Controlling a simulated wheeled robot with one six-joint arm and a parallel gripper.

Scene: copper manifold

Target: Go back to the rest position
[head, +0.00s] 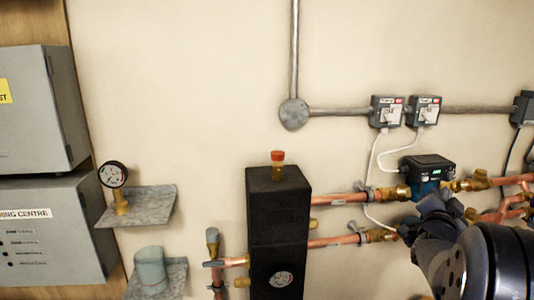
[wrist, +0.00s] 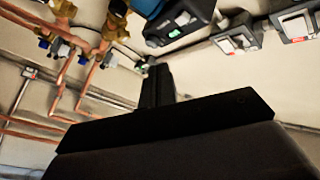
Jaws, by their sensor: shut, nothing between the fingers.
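My gripper (wrist: 158,78) shows in the wrist view as a black body with its narrow fingers together and nothing between them. It points up toward the wall and pipework. In the head view my arm is at the lower right, in front of the copper pipes. Its far end is just below the blue and black pump (head: 430,172), and the fingertips cannot be made out there. The pump also shows at the top of the wrist view (wrist: 180,20). Whether the gripper touches anything is not clear.
Copper pipes (head: 340,199) with brass valves run right from a black upright box (head: 278,220). Two grey switches (head: 387,111) (head: 425,111) sit above the pump with white cables. A gauge (head: 113,175) stands on a shelf at left, beside grey cabinets (head: 50,235).

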